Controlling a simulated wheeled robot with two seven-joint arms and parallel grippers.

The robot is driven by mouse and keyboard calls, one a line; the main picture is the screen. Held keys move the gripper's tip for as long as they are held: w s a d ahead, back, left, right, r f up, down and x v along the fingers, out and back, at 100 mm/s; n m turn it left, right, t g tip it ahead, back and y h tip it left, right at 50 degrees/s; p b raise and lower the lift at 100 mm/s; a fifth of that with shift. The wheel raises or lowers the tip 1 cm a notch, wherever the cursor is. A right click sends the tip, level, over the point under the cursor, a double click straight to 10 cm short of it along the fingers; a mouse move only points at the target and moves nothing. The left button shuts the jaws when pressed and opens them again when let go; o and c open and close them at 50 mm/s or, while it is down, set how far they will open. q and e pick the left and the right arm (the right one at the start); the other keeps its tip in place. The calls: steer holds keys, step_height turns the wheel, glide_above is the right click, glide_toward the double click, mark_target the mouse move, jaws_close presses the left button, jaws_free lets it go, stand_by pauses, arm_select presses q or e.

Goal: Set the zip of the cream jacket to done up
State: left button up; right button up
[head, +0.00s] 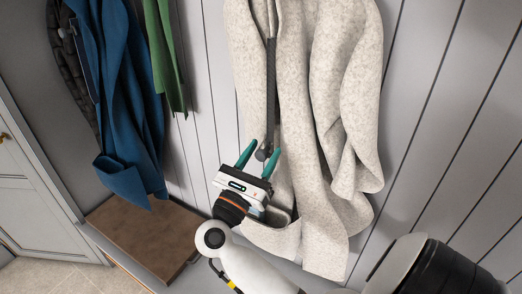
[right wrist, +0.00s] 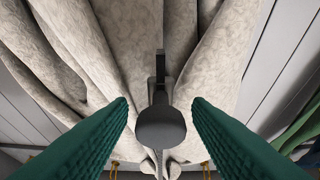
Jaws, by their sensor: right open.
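The cream jacket (head: 340,90) hangs against the panelled wall in the head view, and its speckled cloth fills the upper part of the right wrist view (right wrist: 215,70). A dark zip strip (head: 271,85) runs down its front. A dark grey zip pull (head: 263,154) sits at the strip's lower end. My right gripper (head: 260,151) is open, with its teal fingers on either side of the pull. In the right wrist view the pull (right wrist: 160,125) lies centred between the fingers, with a visible gap on each side. My left gripper is not in view.
A blue garment (head: 130,100) and a green one (head: 165,55) hang to the left. A brown bench top (head: 145,235) lies below them. A grey cabinet door (head: 35,205) stands at far left. The panelled wall (head: 450,110) right of the jacket is bare.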

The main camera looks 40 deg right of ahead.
jaws_close()
steer(key=r+p, duration=0.4)
steer(key=r, duration=0.6)
steer(key=r+p, duration=0.4)
steer(key=r, duration=0.6)
steer(key=shift+a+r, duration=0.2)
steer(key=shift+r, duration=0.05)
jaws_free()
step_height(320, 180, up, 10)
steer(key=shift+b, duration=0.4)
